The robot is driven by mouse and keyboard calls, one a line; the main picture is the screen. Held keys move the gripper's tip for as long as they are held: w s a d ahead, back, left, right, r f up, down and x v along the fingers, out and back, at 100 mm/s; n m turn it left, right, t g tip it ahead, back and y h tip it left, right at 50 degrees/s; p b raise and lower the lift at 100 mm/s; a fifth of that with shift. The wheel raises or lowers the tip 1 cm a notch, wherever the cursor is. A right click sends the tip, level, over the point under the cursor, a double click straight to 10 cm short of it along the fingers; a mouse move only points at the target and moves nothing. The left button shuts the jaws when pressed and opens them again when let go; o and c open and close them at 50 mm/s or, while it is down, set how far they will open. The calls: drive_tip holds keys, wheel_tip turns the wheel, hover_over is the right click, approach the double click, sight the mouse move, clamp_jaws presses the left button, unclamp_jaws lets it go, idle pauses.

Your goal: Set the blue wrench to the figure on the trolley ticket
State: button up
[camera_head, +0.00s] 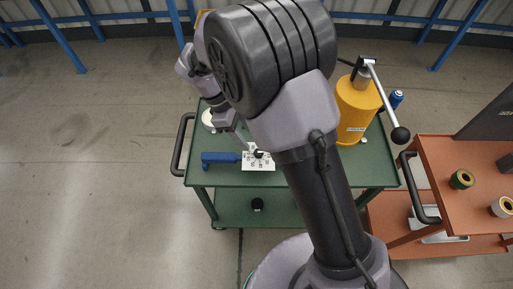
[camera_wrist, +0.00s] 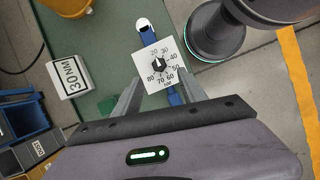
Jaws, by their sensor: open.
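The blue wrench (camera_head: 216,158) lies on the green trolley (camera_head: 310,176); its blue body also shows in the wrist view (camera_wrist: 146,34). A white square dial (camera_wrist: 178,79) sits on it, with figures from 20 to 80 around a black knob (camera_wrist: 159,64). The knob's white mark looks near the upper figures; its exact setting is too small to tell. The trolley ticket (camera_wrist: 68,75) is a white card reading 30 NM. My gripper (camera_wrist: 161,84) is open, its fingers on either side of the dial's lower part in the wrist view, with nothing held.
A yellow cylinder (camera_head: 356,108) with a lever and black ball stands on the trolley's right side. An orange-red cart (camera_head: 450,158) with rolls stands to the right. Blue bins (camera_wrist: 25,120) show at the wrist view's left. The floor at left is clear.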

drive_tip(key=b+x, duration=0.2)
drive_tip(key=x, duration=0.6)
drive_tip(key=shift+d+f+b, duration=0.1)
drive_tip(key=shift+b, duration=0.25)
clamp_jaws()
drive_tip(key=shift+p, duration=0.3)
drive_tip(key=m+g+p, duration=0.1)
drive_tip(key=m+p, duration=0.1)
drive_tip(key=m, duration=0.1)
drive_tip(key=shift+w, duration=0.15)
drive_tip(key=m+p, duration=0.1)
drive_tip(key=m, duration=0.1)
drive_tip(key=m+g+y+p, duration=0.1)
drive_tip(key=m, duration=0.1)
drive_tip(key=shift+w+d+m+y+p, duration=0.1)
drive_tip(key=shift+m+y+p, duration=0.2)
drive_tip(key=shift+p, duration=0.05)
drive_tip(key=shift+g, duration=0.3)
